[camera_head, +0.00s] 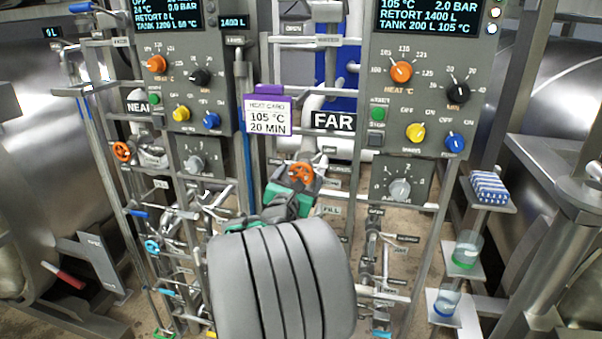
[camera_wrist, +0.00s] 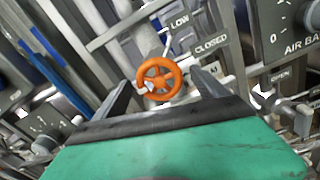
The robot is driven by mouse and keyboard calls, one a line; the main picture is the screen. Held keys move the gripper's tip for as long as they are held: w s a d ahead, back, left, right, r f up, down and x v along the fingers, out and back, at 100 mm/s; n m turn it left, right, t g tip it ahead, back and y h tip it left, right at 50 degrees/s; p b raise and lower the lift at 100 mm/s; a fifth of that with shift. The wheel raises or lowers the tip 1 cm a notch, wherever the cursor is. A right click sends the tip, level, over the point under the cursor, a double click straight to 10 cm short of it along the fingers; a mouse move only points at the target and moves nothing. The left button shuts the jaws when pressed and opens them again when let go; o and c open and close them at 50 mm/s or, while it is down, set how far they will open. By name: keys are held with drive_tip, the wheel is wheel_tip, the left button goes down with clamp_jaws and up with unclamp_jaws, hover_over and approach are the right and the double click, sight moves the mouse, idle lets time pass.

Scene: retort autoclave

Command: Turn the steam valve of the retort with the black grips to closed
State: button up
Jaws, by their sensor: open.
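An orange steam handwheel (camera_head: 301,174) stands on the pipework under the FAR sign (camera_head: 333,121). In the wrist view the orange wheel (camera_wrist: 159,79) lies between the two grey fingers of my gripper (camera_wrist: 161,82), which are open with gaps on both sides. Plates reading LOW (camera_wrist: 180,20) and CLOSED (camera_wrist: 211,43) sit above and right of it. A small white mark shows at the wheel's left side. In the head view my gripper (camera_head: 294,184) is at this wheel, partly hidden by my arm. A second orange wheel (camera_head: 122,151) is under the NEAR sign (camera_head: 139,107).
The FAR panel (camera_head: 425,70) reads 105 °C, 2.0 bar; the NEAR panel (camera_head: 185,75) stands left. A purple-edged card (camera_head: 267,116) reads 105 °C, 20 MIN. Pipes crowd the wheel.

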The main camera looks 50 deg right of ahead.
drive_tip(key=shift+x, duration=0.85)
drive_tip(key=shift+c, duration=0.2)
drive_tip(key=shift+a, duration=0.1)
drive_tip(key=c, duration=1.3)
